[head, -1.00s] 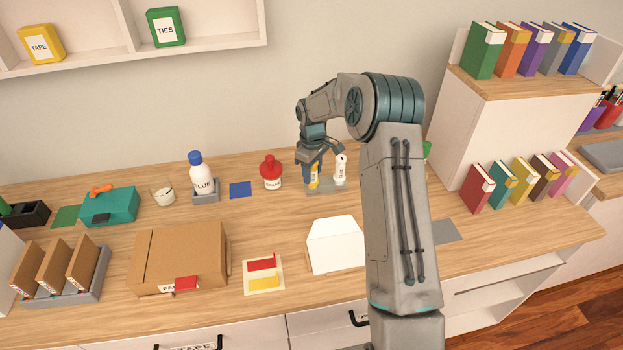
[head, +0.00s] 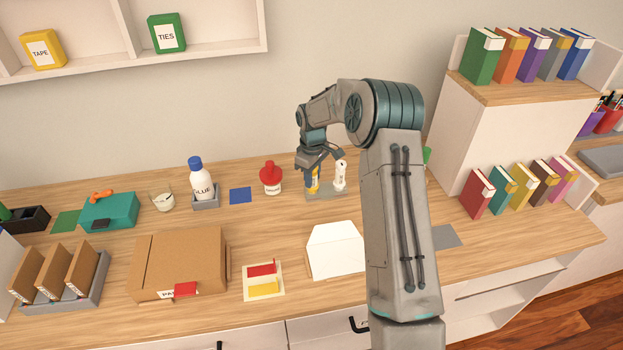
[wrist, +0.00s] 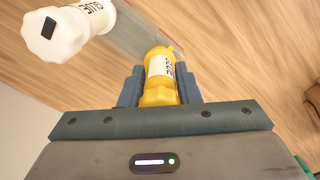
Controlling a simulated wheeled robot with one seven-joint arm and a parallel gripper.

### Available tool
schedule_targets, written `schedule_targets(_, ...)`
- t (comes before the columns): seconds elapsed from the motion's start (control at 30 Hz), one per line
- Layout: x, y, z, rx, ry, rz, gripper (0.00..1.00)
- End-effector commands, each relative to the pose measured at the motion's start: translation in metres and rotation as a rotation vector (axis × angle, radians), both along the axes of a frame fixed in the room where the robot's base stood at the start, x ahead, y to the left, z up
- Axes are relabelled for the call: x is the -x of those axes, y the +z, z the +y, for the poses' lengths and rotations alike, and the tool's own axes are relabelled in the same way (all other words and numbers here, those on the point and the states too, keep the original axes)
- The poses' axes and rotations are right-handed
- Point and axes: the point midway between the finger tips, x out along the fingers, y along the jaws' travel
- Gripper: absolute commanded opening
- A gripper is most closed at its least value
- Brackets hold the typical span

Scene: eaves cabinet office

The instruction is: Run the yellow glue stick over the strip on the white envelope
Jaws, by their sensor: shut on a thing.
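The yellow glue stick (head: 313,181) stands upright in a grey holder (head: 325,196) at the back of the desk. In the wrist view the yellow glue stick (wrist: 160,80) sits between my two fingers, its label facing up in the picture. My gripper (head: 313,172) is shut on it from above; in the wrist view the fingers (wrist: 158,86) press on either side. The white envelope (head: 335,255) lies on the desk in front, flap side away from me, partly behind my arm at its right. I cannot make out the strip on it.
A red-capped bottle (head: 271,178) stands to the left. Bare desk lies between holder and envelope.

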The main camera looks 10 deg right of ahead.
Motion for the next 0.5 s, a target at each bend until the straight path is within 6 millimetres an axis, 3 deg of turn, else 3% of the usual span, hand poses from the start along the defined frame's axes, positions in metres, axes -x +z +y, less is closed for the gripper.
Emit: schedule_targets(0.5,0.0,0.016,0.0,0.001,0.0,-0.001,0.0)
